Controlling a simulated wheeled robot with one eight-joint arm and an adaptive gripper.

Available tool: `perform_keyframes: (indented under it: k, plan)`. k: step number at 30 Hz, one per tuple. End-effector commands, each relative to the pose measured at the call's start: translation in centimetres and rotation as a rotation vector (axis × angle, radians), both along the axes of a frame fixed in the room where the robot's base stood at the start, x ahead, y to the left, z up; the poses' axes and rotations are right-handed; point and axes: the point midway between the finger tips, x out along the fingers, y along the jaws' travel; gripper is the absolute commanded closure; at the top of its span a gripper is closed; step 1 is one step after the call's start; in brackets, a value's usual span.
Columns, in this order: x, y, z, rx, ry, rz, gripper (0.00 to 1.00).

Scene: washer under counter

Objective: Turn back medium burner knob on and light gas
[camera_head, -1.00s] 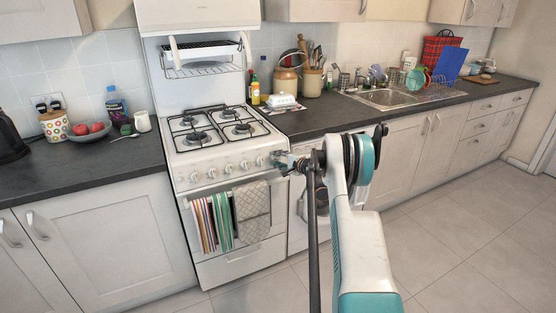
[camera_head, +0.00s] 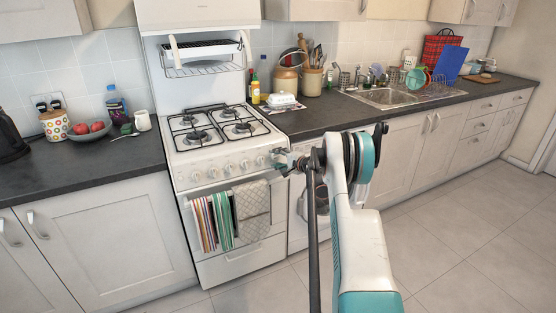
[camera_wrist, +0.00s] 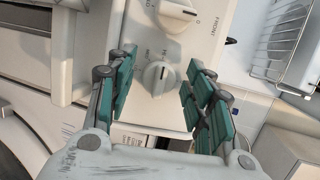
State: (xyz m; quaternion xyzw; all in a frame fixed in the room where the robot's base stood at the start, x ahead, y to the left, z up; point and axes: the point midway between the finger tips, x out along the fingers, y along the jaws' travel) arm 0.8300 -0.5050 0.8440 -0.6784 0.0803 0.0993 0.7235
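The white cooker (camera_head: 225,150) has a row of round knobs (camera_head: 228,168) along its front panel. My gripper (camera_head: 279,159) is at the right end of that row in the head view and hides part of the panel there. In the wrist view, a white knob (camera_wrist: 160,77) lies between the two teal fingers of my gripper (camera_wrist: 157,88). Gaps show on both sides of the knob, so the gripper is open around it and not clamped. A second knob (camera_wrist: 178,12) is above it, outside the fingers. I cannot tell which knob is for the back medium burner.
The hob has pan supports (camera_head: 223,125) with no pans on them and no visible flame. Striped towels (camera_head: 213,222) and a grey oven cloth (camera_head: 252,212) hang on the front. A grill rack (camera_head: 203,66) is above the hob. The dark worktop (camera_head: 330,115) runs to the right.

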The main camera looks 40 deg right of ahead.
Motion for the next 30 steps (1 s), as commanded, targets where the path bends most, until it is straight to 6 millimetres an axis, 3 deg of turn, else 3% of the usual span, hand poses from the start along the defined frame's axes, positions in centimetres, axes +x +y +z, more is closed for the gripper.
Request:
perform_keyframes:
  k: [10, 24, 30]
  plan:
    - [-1.1, -0.2, 0.4, 0.000, -0.001, -0.002, 0.52]
    - [-9.6, -0.4, 2.5, 0.001, 0.000, -0.001, 0.52]
    - [-11.4, -0.5, 2.9, 0.000, 0.000, -0.001, 0.52]
